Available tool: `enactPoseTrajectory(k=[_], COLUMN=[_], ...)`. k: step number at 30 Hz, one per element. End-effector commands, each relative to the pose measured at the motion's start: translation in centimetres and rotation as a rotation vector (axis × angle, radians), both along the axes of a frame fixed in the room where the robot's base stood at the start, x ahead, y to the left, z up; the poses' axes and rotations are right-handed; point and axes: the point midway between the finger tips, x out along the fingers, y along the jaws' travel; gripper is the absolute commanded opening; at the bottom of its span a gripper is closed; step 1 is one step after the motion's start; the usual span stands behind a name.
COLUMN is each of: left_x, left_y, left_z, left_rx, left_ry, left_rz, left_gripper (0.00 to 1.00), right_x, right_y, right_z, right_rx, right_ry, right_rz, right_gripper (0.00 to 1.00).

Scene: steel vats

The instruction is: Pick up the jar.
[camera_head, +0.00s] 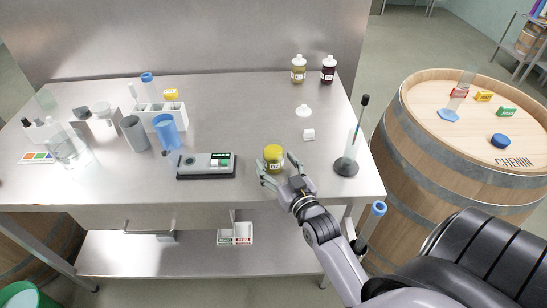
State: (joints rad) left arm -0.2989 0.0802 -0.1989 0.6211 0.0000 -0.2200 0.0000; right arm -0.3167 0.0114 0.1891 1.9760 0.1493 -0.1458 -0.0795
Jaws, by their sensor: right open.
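A small jar (273,153) with a yellow-green lid stands upright near the front of the steel table (240,95). My right gripper (278,176) reaches in from the lower right. I cannot tell whether any finger touches the jar. My left gripper does not show.
A flat device (206,174) lies left of the jar. A rack (155,113) and cups crowd the left. A barrel (470,150) stands right of the table.

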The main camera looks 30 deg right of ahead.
Motion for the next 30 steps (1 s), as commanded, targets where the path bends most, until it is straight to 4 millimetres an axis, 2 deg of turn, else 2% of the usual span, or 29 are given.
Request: enactPoseTrajectory(k=[3, 30], left_x=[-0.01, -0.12], left_y=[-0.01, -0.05], left_z=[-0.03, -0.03], left_rx=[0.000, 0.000], left_ry=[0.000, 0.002], left_rz=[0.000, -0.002], left_gripper=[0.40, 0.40], right_x=[-0.03, -0.06], right_y=[0.01, 0.01], right_z=[-0.04, -0.02], right_rx=[0.000, 0.000], right_ry=[0.000, 0.000], right_rz=[0.000, 0.000], right_gripper=[0.67, 0.07])
